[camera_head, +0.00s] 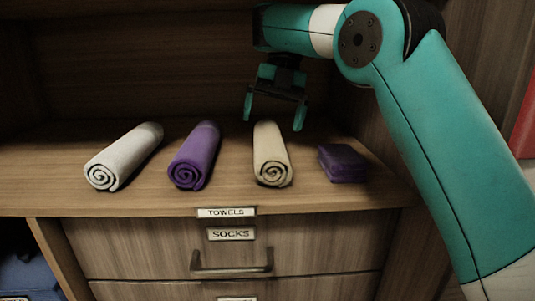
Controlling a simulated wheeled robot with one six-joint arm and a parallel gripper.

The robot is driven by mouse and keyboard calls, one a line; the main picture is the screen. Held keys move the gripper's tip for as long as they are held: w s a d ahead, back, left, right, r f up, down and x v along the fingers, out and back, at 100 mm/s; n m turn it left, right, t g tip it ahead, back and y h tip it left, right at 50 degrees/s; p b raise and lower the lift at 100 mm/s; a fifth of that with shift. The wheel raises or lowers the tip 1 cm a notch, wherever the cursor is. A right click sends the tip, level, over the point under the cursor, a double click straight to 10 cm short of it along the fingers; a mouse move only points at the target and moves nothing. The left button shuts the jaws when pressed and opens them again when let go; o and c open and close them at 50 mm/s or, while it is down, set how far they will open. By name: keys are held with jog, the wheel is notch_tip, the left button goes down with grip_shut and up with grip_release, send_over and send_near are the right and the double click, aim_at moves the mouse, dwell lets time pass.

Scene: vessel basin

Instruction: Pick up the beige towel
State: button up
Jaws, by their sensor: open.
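The beige towel (271,155) is a rolled cylinder lying on the wooden shelf, its spiral end facing the front. My gripper (274,119) points down with its two teal fingers apart. In the picture its fingertips lie to either side of the towel's far end. How high the fingertips are above the shelf is hard to tell. Nothing is between the fingers that I can see clearly as held.
A white rolled towel (123,157) and a purple rolled towel (194,156) lie to the left. A folded purple cloth (342,163) lies close on the right. The shelf (60,165) has a back wall and side walls. A drawer handle (232,264) sticks out below.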

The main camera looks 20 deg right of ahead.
aim_at(272, 128)
jog(key=b+x, duration=0.4)
jog(key=shift+d+f+b, duration=0.1)
jog(key=shift+f+b, duration=0.1)
jog(key=shift+b, duration=0.1)
jog(key=shift+s+a+f+b, duration=0.2)
jog(key=shift+s+f+b, duration=0.1)
jog(key=shift+b, duration=0.2)
jog(key=shift+r, duration=0.1)
jog(key=c, duration=1.1)
